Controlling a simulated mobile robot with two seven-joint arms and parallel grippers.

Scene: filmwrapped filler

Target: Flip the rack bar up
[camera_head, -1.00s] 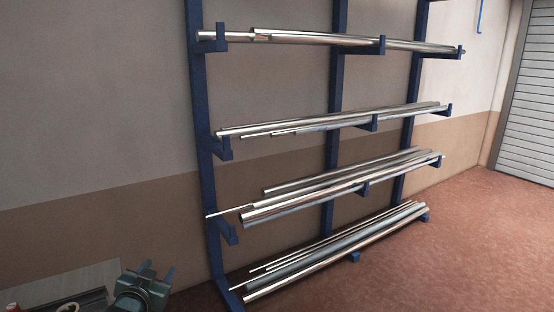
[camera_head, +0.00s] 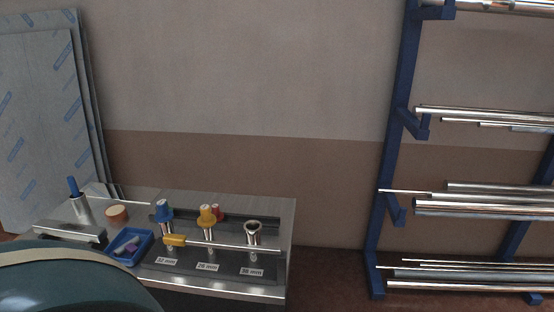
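The rack bar (camera_head: 218,246) is a thin silver rod with a yellow grip (camera_head: 174,240) at its left end. It lies low and roughly level across the front of a dark rack (camera_head: 190,267) on the metal bench. Behind it stand a blue-topped piece (camera_head: 165,210), a yellow-topped piece (camera_head: 207,214) and an open metal tube end (camera_head: 253,227). Labels with millimetre sizes sit in front of them. The bar's right end reaches near the rack's right side. Neither of my grippers shows in this view.
The bench (camera_head: 284,220) also holds a blue tray (camera_head: 146,238), an orange-brown round piece (camera_head: 117,213) and a metal cup (camera_head: 81,206) with a blue-handled tool. Film-covered sheets (camera_head: 38,120) lean at left. A blue pipe rack (camera_head: 387,190) stands right, beyond a floor gap.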

